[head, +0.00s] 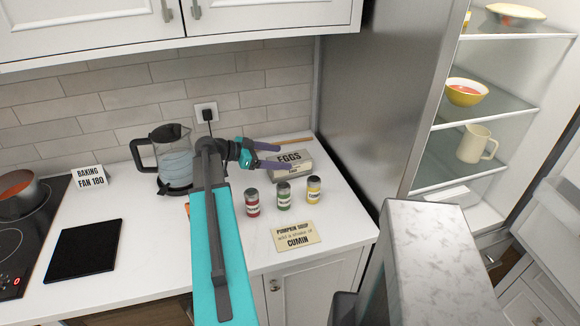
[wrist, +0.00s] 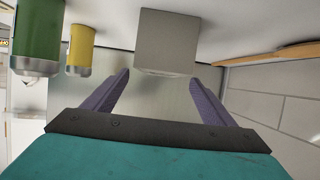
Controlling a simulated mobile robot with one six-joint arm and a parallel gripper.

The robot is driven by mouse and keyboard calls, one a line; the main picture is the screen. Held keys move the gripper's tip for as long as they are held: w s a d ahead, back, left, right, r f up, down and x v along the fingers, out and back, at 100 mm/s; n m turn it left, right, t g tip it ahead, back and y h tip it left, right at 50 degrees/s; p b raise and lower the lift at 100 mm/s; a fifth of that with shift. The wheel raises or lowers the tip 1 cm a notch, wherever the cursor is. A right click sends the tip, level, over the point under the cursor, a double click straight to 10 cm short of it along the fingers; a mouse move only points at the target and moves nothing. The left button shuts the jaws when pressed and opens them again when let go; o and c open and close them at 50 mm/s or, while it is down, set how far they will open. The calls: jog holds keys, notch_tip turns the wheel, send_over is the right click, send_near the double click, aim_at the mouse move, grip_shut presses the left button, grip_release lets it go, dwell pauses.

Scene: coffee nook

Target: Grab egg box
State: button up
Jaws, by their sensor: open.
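The egg box (head: 291,166) is a pale grey block labelled EGGS at the back right of the white counter. In the wrist view the egg box (wrist: 167,42) is a plain grey block ahead of the fingertips, centred between them. My gripper (head: 279,157) has two purple fingers, spread apart and empty. In the head view the fingers point right and overlap the box's left part. In the wrist view my gripper (wrist: 160,82) has its tips just short of the box, with nothing between the fingers.
Red (head: 252,202), green (head: 283,195) and yellow (head: 314,189) spice jars stand in front of the box. A cumin note (head: 296,235) lies nearer the edge. A wooden board (wrist: 272,55) lies behind the box by the tiled wall. A kettle (head: 172,160) stands left.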

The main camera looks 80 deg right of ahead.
aim_at(289, 158)
jog(key=shift+p+x, duration=1)
jog(key=shift+x, duration=0.1)
jog(key=shift+p+x, duration=0.65)
jog(key=shift+x, duration=0.85)
jog(key=c, duration=1.4)
